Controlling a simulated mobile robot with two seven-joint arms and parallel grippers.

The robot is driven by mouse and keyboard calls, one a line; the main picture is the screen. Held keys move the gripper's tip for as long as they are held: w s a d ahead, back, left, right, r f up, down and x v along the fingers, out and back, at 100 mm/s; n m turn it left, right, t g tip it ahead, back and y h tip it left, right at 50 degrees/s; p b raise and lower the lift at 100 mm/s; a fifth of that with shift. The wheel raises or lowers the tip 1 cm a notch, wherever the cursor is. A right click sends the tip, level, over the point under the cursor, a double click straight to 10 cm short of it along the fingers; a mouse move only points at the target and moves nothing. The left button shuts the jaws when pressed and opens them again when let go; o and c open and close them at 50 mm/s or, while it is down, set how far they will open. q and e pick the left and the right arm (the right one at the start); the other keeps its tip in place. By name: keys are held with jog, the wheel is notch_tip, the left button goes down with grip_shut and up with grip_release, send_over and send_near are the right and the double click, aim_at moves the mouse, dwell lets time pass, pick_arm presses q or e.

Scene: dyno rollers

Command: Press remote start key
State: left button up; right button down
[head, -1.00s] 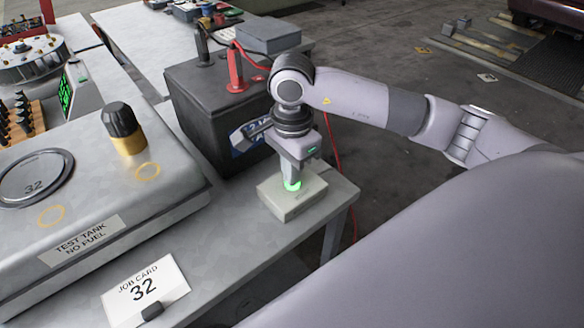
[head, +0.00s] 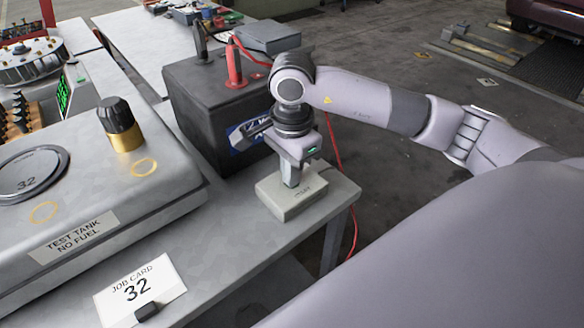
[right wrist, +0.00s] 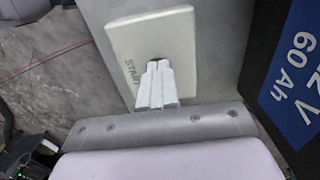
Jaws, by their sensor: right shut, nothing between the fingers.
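The remote start key is a pale box (head: 290,201) on the near right corner of the metal bench, with lettering on its top. In the right wrist view its pale plate (right wrist: 180,40) reads START, with a small dark green button (right wrist: 154,63) partly hidden by my fingertips. My right gripper (head: 290,182) points down over the box, fingers shut together and empty. The fingertips (right wrist: 156,67) are at the button; whether they touch it, I cannot tell. No green glow shows around them. My left gripper is not in view.
A black battery (head: 205,110) with a red clamp (head: 235,68) stands just behind the box. Left are a test tank (head: 100,190) with a black and gold knob (head: 122,125), and a job card (head: 140,292). Bare bench lies between card and box.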

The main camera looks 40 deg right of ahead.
jog(key=shift+s+p, duration=0.1)
jog(key=shift+p, duration=0.25)
notch_tip(320, 180, up, 4)
jog(key=shift+f+p, duration=0.2)
jog(key=shift+p, duration=0.8)
notch_tip(320, 180, up, 10)
jog(key=shift+r, duration=0.2)
